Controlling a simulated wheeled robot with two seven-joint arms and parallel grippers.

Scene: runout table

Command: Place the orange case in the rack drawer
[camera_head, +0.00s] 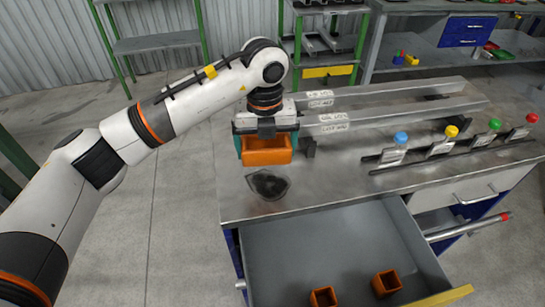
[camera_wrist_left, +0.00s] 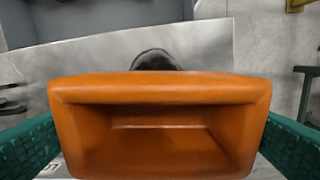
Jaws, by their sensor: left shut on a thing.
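The orange case (camera_head: 266,153) is an open-topped box held in my left gripper (camera_head: 266,140) above the left end of the metal table. In the left wrist view the orange case (camera_wrist_left: 160,125) fills the middle, with the teal fingers against its left and right sides. The rack drawer (camera_head: 330,245) is pulled open below the table's front edge. It is grey inside with a yellow front edge. Two small orange boxes, one on the left (camera_head: 323,297) and one on the right (camera_head: 387,283), are in it. My right gripper is not in view.
Long metal rails (camera_head: 390,115) lie behind. A row of levers with blue, yellow, green and red knobs (camera_head: 450,140) stands to the right. Most of the drawer floor is free.

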